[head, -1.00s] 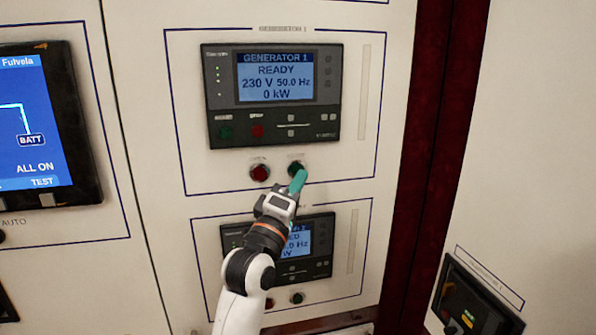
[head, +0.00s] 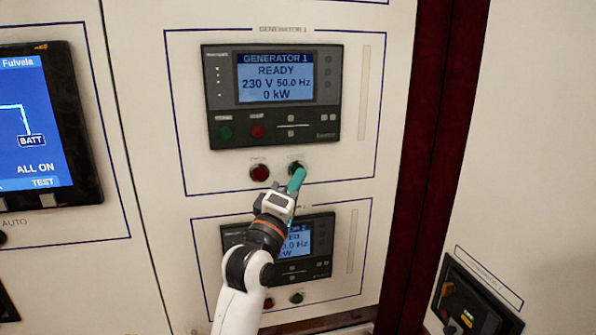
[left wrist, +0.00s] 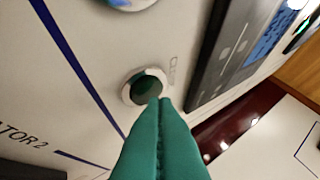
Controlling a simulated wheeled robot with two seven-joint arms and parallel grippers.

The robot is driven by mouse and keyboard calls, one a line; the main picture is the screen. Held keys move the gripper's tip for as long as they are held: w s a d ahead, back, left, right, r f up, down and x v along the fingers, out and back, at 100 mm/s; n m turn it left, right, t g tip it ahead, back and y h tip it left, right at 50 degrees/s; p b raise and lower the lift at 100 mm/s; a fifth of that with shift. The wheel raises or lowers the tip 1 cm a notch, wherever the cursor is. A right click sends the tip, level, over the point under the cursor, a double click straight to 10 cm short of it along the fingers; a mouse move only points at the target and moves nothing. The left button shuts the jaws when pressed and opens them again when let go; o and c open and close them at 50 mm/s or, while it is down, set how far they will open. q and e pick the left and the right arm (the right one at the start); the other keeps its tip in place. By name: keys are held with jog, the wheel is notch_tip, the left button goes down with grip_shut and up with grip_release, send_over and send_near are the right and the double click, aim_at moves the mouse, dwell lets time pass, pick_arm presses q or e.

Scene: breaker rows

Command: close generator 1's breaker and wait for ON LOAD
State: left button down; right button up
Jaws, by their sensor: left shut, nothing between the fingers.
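The generator 1 panel (head: 190,100) has a controller whose screen (head: 275,77) reads GENERATOR 1, READY, 230 V, 50.0 Hz, 0 kW. Below it are a red button (head: 260,172) and a dark green button (head: 296,166), the breaker's close button. My left gripper (head: 298,178) is shut and empty, its teal fingertips at the green button's lower edge. In the left wrist view the green button (left wrist: 146,88) sits in a pale ring, with the fingertips (left wrist: 159,104) overlapping its lower edge; I cannot tell whether they touch it. My right gripper is not in view.
The generator 2 controller (head: 325,246) is below, partly hidden by my left arm. Its red and green buttons (head: 297,298) sit under it. A blue display (head: 32,130) reading ALL ON is at the left. Another dark device (head: 470,300) is at the lower right.

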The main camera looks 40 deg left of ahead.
pick_arm(q)
jog(key=shift+w+a, duration=0.25)
jog(key=shift+a, duration=0.1)
dwell(0.4)
jog(key=shift+d, duration=0.15)
jog(key=shift+s+d+p, duration=0.35)
jog(key=shift+s+d, duration=0.15)
jog(key=shift+s, duration=0.05)
dwell(0.3)
jog(key=s+d+p, duration=0.1)
jog(key=s+d, duration=0.2)
jog(key=shift+s+d, duration=0.1)
jog(key=shift+d, duration=0.3)
dwell(0.7)
